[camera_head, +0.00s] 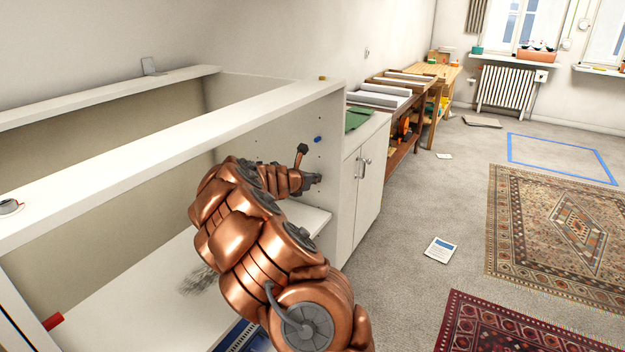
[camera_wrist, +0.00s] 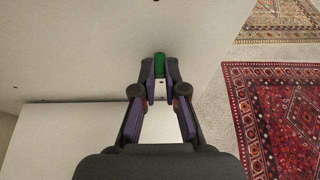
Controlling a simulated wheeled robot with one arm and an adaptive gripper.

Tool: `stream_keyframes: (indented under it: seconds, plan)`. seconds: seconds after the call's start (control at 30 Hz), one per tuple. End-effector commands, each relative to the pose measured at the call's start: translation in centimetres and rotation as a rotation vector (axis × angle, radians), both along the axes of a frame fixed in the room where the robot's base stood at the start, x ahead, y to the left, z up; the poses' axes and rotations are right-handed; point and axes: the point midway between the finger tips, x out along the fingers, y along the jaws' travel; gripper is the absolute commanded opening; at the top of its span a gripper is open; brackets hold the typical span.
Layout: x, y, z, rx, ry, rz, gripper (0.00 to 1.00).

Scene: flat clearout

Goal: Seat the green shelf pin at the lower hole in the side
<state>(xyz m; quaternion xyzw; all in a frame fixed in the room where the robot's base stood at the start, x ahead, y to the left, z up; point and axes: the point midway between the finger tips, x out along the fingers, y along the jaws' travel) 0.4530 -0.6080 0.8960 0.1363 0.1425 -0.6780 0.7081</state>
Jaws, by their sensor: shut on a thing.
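The green shelf pin (camera_wrist: 159,62) is held between my gripper's fingertips (camera_wrist: 160,72) in the wrist view. My gripper (camera_head: 312,180) is shut on it, close to the pale inner face of the cabinet side (camera_head: 332,120) in the head view. The pin cannot be made out in the head view. Whether its end touches the side or sits in a hole cannot be told. A few small dark holes dot the side. The lower hole is not clearly seen behind my gripper and the pin.
A blue pin (camera_head: 318,139) sticks out of the side above my gripper. A white shelf board (camera_head: 312,219) lies below my arm. The cabinet's front rail (camera_head: 150,160) runs beside my arm. A white cupboard (camera_head: 368,185) stands beyond the side; carpet and rugs lie right.

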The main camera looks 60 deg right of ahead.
Motion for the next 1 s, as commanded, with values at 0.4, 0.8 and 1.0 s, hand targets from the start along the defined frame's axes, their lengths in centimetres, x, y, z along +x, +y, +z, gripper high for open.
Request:
stream_keyframes:
  seconds: [0.4,0.8,1.0]
  plan:
    - [0.0,0.0,0.0,0.000,0.000,0.000,0.40]
    - [0.0,0.9,0.4,0.000,0.001,-0.001,0.40]
    - [0.0,3.3,1.4,-0.003,0.000,0.002,0.40]
